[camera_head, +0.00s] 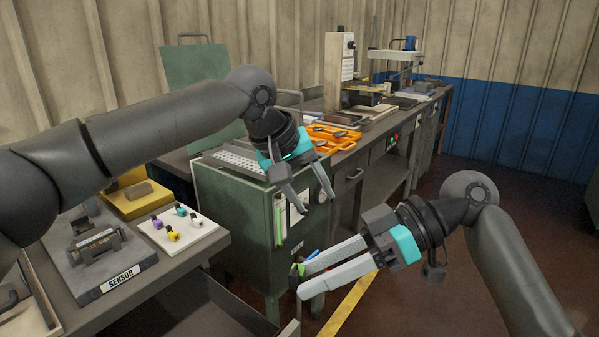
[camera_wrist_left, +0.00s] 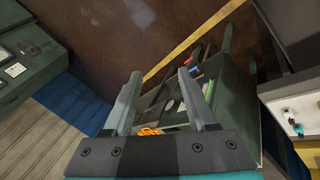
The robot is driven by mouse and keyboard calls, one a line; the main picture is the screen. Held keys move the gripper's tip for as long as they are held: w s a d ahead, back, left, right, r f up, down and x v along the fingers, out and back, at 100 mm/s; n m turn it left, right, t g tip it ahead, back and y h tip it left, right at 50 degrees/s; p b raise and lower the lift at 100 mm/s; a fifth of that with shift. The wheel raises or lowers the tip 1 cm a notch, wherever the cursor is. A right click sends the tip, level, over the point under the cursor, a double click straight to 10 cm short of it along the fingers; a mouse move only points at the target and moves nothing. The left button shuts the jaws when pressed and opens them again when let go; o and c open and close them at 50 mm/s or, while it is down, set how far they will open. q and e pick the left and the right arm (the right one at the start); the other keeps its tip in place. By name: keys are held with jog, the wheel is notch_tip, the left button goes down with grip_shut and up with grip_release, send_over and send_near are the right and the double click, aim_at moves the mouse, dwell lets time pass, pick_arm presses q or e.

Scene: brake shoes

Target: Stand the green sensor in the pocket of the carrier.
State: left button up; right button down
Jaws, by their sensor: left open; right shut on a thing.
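My right gripper (camera_head: 301,281) is shut on the small green sensor (camera_head: 300,269), held in the air in front of the green cabinet; the fingers hide part of it. My left gripper (camera_head: 317,204) is open and empty, higher up, before the cabinet's upper front. Its two fingers also show apart in the left wrist view (camera_wrist_left: 161,78), with nothing between them. The dark grey carrier (camera_head: 95,244) sits on the grey plate labelled SENSOR (camera_head: 130,272) on the bench at left, well away from both grippers. Its pocket is too small to make out.
A white tray (camera_head: 203,236) with several small coloured sensors lies beside the plate. A yellow block (camera_head: 135,200) with a grey top is behind it. The green cabinet (camera_head: 235,215) stands between this bench and the rear workbench with orange trays (camera_head: 335,135). Open floor is at right.

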aim_at(301, 268)
pick_arm(q)
jog(key=s+a+r+m+g+y, duration=0.3)
jog(key=s+r+m+y, duration=0.2)
jog(key=s+r, duration=0.8)
jog(key=f, duration=0.4)
jog(key=s+f, duration=0.1)
jog(key=f, duration=0.4)
jog(key=s+f, duration=0.1)
jog(key=f, duration=0.4)
jog(key=shift+s+d, duration=0.1)
jog(key=shift+r, duration=0.1)
grip_shut()
